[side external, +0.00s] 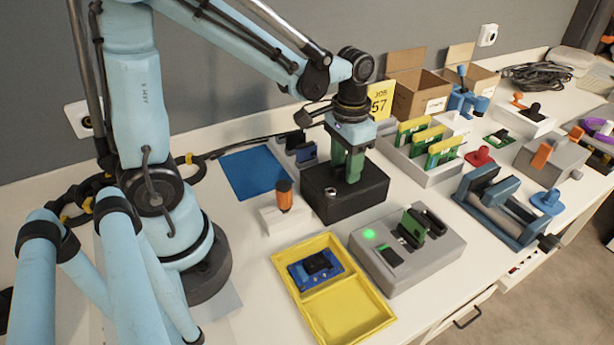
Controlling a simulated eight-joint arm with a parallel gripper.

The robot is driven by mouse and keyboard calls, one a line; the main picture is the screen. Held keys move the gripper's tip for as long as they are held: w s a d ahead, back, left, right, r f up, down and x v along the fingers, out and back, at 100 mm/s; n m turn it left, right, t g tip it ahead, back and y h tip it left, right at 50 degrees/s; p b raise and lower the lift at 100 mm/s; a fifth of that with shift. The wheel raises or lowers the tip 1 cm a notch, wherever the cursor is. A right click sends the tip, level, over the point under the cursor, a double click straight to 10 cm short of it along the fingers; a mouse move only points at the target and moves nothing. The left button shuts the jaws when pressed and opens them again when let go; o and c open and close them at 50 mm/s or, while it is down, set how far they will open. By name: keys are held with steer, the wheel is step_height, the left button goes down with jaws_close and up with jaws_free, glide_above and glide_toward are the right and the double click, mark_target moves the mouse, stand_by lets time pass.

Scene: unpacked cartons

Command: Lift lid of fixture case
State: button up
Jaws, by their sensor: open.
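A black box (318,203), which looks like the fixture case, stands in the middle of the bench. Its top looks closed, and a small round silver part (331,191) shows near its left side. My gripper (350,176) points down over the top of this box, with green fingers. The fingers are open, with their tips at or just above the top. Whether they touch it, and whether a handle is between them, I cannot tell. The fingers hide part of the top.
A grey unit (385,278) with a green light and upright boards stands in front. A yellow tray (345,318) holds a blue board. An orange-topped tool (284,196) stands left of the box. A rack (425,168) of green-yellow boards is close on the right. A blue mat (254,172) lies behind left.

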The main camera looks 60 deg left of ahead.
mark_target(345, 165)
jaws_close()
steer(key=shift+r, duration=0.1)
stand_by(0.3)
steer(key=shift+r, duration=0.45)
step_height(345, 165, up, 3)
steer(key=shift+s+d+r, duration=0.1)
steer(key=shift+r, duration=0.05)
steer(key=s+d+r, duration=0.5)
steer(key=d+r, duration=0.1)
steer(key=d, duration=0.4)
steer(key=shift+r, duration=0.35)
steer(key=shift+s, duration=0.1)
